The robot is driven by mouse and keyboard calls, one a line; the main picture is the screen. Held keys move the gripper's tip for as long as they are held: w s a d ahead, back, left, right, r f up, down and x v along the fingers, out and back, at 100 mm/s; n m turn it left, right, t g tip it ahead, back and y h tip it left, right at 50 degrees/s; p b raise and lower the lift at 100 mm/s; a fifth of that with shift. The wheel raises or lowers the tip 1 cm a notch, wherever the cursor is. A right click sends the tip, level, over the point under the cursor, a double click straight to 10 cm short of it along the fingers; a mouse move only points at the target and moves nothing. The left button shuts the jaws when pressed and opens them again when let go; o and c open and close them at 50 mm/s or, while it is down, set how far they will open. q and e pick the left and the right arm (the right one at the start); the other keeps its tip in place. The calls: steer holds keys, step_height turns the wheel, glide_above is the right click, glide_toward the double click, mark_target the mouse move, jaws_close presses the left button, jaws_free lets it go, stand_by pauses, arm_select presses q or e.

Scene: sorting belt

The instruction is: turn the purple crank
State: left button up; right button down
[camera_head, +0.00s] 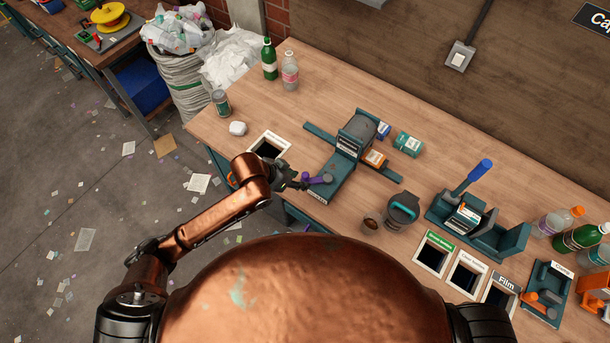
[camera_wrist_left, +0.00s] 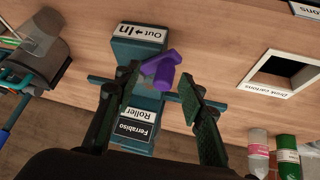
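The purple crank (camera_head: 316,179) sits at the near end of a teal roller machine (camera_head: 338,187) on the wooden bench. My left gripper (camera_head: 296,180) is right beside it, on its left in the head view. In the left wrist view, the purple crank (camera_wrist_left: 160,68) shows between the fingertips of my open left gripper (camera_wrist_left: 160,80), with gaps on both sides. Labels reading "Ferrabiso Roller" and "Out/In" show on the machine. Whether a finger touches the crank I cannot tell. My right gripper is not in view.
A bench opening (camera_head: 268,150) lies left of the machine. A teal press with a blue handle (camera_head: 478,172) stands further right. Bottles (camera_head: 269,59) stand at the back left.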

mark_target(304, 175)
arm_select(q)
steer(key=r+m+y, duration=0.1)
steer(key=w+r+m+g+y, duration=0.1)
steer(key=r, duration=0.1)
steer(key=shift+w+d+r+g, duration=0.1)
steer(key=shift+w+r+g, duration=0.1)
steer(key=shift+g, duration=0.1)
steer(key=x, duration=0.7)
steer(key=shift+w, duration=0.1)
steer(key=shift+c, duration=0.7)
jaws_close()
